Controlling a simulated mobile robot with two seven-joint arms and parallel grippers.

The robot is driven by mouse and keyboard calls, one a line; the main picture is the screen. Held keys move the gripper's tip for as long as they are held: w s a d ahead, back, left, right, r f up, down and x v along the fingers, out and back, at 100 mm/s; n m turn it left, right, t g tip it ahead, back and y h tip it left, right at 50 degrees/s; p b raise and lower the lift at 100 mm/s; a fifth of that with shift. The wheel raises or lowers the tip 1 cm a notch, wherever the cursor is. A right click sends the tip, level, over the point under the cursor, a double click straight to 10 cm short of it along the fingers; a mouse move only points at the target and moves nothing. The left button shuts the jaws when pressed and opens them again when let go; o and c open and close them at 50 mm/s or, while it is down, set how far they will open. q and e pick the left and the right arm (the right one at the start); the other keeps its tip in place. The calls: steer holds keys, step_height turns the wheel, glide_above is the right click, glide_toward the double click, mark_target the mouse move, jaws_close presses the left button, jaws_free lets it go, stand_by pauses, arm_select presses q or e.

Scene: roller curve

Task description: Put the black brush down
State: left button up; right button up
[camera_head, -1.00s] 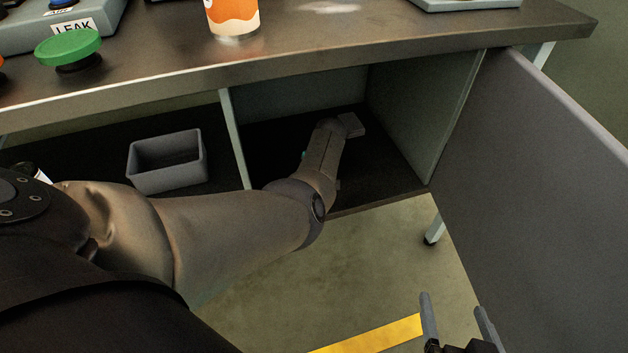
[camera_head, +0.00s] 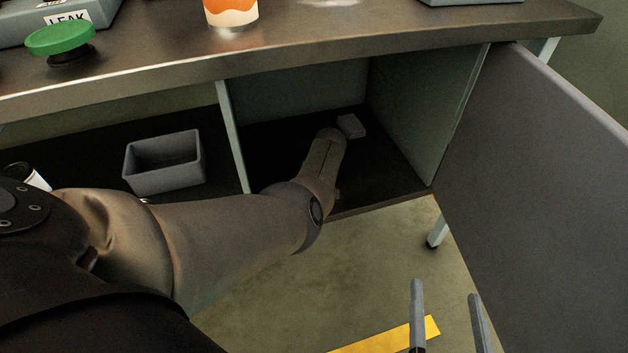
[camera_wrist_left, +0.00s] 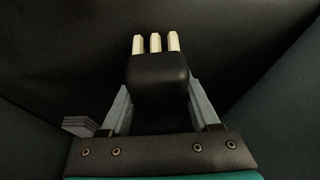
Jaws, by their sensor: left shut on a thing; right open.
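The black brush (camera_wrist_left: 157,76) shows in the left wrist view, a dark block with three cream bristle tufts pointing away from my gripper. My left gripper (camera_wrist_left: 160,88) is shut on it, with a grey finger on each side. In the head view my left arm reaches into the open right compartment of the cabinet (camera_head: 395,168); its own forearm hides the hand and the brush. Whether the brush touches the compartment floor I cannot tell. My right gripper (camera_head: 446,290) is open and empty, low in front of the cabinet near the open door.
A small grey block (camera_head: 351,126) lies in the compartment just beyond my left arm. A grey bin (camera_head: 164,180) stands in the left compartment, past a divider (camera_head: 232,135). The open door (camera_head: 540,180) bounds the right side. A green button (camera_head: 60,40) and orange-white cup (camera_head: 231,12) are on top.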

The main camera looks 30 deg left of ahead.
arm_select(q)
steer(key=shift+f, duration=0.5)
steer(key=o, duration=1.1)
steer(key=shift+s+f, duration=0.1)
steer(key=shift+f, duration=0.05)
steer(key=shift+o, duration=0.5)
steer(key=shift+s, duration=0.1)
arm_select(e)
steer(key=shift+s+a+r+t, duration=0.1)
steer(key=shift+s+t, duration=0.1)
steer(key=shift+t, duration=0.2)
arm_select(q)
steer(key=shift+a+f, duration=0.1)
arm_select(e)
steer(key=shift+r, duration=0.1)
